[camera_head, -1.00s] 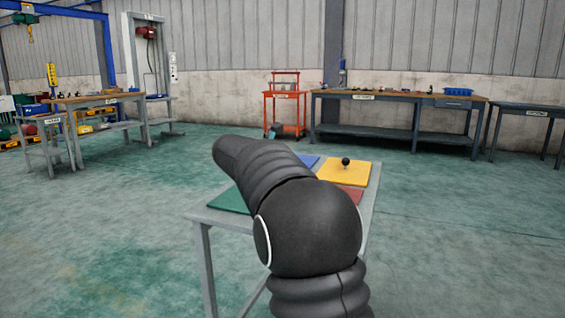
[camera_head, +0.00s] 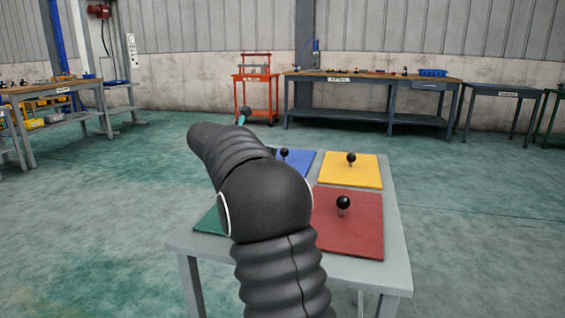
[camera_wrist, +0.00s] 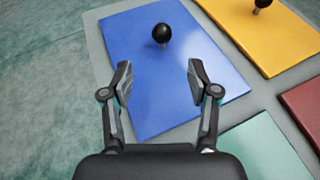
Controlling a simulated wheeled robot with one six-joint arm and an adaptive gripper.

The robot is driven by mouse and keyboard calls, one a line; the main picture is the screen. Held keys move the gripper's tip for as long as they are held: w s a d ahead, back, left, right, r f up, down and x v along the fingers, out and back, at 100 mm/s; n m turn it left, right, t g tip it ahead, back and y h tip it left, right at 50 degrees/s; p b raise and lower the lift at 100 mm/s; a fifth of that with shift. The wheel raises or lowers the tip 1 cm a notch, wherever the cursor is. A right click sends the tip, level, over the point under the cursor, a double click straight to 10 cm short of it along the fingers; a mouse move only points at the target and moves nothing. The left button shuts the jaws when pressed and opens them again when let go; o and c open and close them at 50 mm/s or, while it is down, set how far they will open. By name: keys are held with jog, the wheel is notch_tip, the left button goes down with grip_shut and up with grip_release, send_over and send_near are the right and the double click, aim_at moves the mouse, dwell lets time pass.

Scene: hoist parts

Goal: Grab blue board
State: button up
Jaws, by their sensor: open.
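The blue board (camera_head: 298,161) lies flat on the grey table (camera_head: 391,235), at its far left, partly hidden by my arm in the head view. A black ball knob (camera_head: 284,152) stands on it. In the wrist view the blue board (camera_wrist: 165,85) fills the middle, with its knob (camera_wrist: 162,33) upright near its far part. My gripper (camera_wrist: 158,75) is open and empty over the board, with the knob beyond the fingertips, in line with the gap between them.
A yellow board (camera_head: 351,172) with a knob lies right of the blue one. A red board (camera_head: 348,225) with a knob lies nearer, and a green board (camera_head: 209,222) is mostly hidden by my arm. An orange cart (camera_head: 256,97) and workbenches (camera_head: 372,76) stand along the back wall.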

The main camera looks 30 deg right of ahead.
aim_at(282, 151)
jog(key=x, duration=0.4)
jog(key=shift+d+f, duration=0.15)
jog(key=shift+d, duration=0.2)
jog(key=shift+r+x, duration=0.2)
jog(key=shift+x, duration=1.1)
jog(key=shift+r+x, duration=0.15)
jog(key=shift+x, duration=1.15)
jog(key=shift+d, duration=0.1)
grip_shut()
